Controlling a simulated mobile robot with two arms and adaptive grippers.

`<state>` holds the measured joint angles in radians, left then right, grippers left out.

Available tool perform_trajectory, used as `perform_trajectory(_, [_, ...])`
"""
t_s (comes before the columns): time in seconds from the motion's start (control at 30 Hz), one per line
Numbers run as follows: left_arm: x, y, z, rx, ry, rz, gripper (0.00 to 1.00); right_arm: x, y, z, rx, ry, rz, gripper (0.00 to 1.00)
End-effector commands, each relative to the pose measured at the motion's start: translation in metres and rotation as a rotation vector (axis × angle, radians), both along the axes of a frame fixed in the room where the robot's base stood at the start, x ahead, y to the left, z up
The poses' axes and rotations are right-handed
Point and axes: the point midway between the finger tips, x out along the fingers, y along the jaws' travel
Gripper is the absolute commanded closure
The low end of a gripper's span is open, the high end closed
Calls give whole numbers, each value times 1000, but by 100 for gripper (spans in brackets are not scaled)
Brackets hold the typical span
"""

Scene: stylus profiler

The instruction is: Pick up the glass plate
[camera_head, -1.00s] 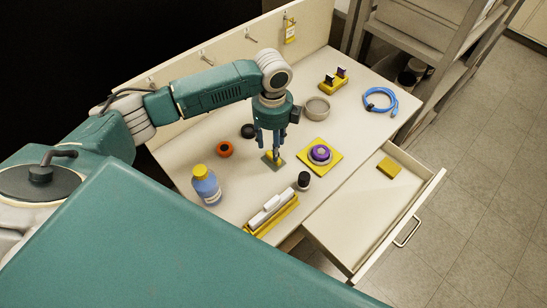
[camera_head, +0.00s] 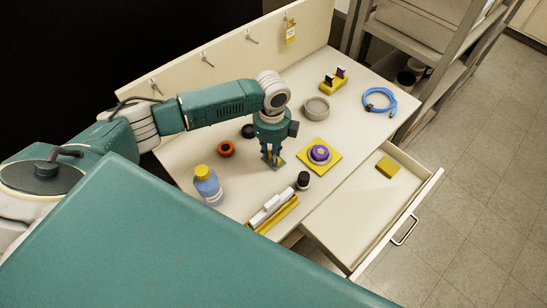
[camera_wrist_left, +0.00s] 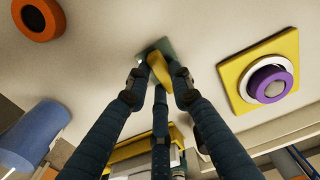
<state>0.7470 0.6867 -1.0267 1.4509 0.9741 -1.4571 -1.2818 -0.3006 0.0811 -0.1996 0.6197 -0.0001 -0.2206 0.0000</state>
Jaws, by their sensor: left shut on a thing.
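The glass plate (camera_head: 270,165) shows as a small grey-green square at my left fingertips over the table. In the left wrist view a corner of the glass plate (camera_wrist_left: 153,45) shows beyond the fingertips; the fingers cover the rest. My left gripper (camera_head: 271,159) points down and is shut on the plate. In the left wrist view the fingers of the left gripper (camera_wrist_left: 165,65) come close together, with yellow surfaces between them. I cannot tell whether the plate touches the table. My right gripper is not in view.
A yellow mat (camera_head: 331,147) bears a purple-ringed round part (camera_head: 320,153). A dark-capped jar (camera_head: 303,180), blue bottle (camera_head: 207,187), yellow rack with white pieces (camera_head: 273,213), orange ring (camera_head: 226,149) and grey dish (camera_head: 316,108) stand around. The open drawer (camera_head: 350,215) holds a yellow block (camera_head: 388,167).

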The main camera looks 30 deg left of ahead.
Motion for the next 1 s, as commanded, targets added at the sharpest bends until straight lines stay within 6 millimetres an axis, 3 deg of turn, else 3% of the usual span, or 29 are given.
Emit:
perform_trajectory(0.27, [1, 0, 6, -1, -2, 0, 100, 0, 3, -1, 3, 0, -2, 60])
perform_trajectory(0.47, [1, 0, 31, -1, -5, -2, 100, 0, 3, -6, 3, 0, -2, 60])
perform_trajectory(1.0, [2, 0, 161, -1, -5, 0, 100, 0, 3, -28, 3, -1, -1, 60])
